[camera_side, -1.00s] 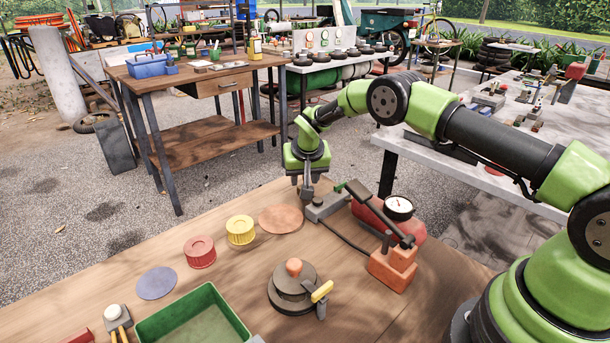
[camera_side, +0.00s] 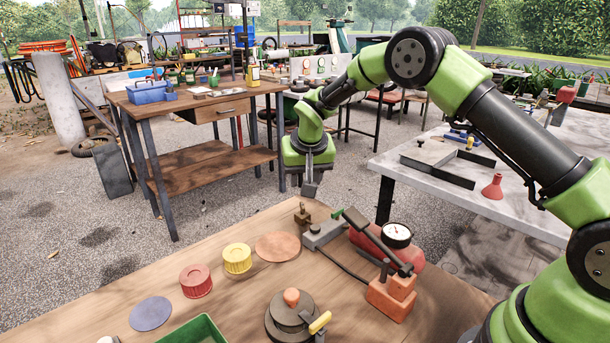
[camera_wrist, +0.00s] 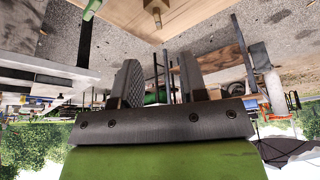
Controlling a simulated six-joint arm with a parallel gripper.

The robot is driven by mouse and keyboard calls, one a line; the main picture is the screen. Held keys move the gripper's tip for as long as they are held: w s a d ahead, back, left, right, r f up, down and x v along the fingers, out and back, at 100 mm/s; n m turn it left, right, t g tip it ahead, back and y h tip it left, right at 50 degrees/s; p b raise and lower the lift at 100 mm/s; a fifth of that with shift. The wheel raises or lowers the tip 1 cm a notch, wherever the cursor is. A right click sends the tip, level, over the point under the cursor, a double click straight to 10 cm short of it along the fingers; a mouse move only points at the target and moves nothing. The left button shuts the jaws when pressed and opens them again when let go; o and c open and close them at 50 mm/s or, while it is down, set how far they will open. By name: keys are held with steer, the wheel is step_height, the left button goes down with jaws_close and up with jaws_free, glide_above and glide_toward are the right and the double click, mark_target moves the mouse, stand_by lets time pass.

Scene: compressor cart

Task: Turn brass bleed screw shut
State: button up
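The brass bleed screw (camera_side: 302,214) stands at the left end of the grey block (camera_side: 325,233) on the wooden bench. In the wrist view, a small brass piece, likely the screw (camera_wrist: 156,17), shows at the top edge. My gripper (camera_side: 310,190) hangs above the screw, clear of it. In the wrist view, the two fingers of my gripper (camera_wrist: 160,72) stand apart with nothing between them. Whether the screw is fully seated cannot be seen.
Behind the block are a red tank (camera_side: 369,243) and a dial gauge (camera_side: 397,234). An orange block with a dark lever (camera_side: 391,299) stands to the right. Yellow (camera_side: 237,258) and red (camera_side: 196,281) caps sit left. The air around my gripper is clear.

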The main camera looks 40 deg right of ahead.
mark_target(302, 205)
steer(key=shift+d, duration=0.1)
steer(key=shift+c, duration=0.5)
steer(key=x, duration=0.9)
steer(key=shift+w+d+f, duration=0.1)
steer(key=shift+d+f, duration=0.05)
steer(key=shift+f, duration=0.25)
steer(key=shift+c, duration=0.2)
jaws_close()
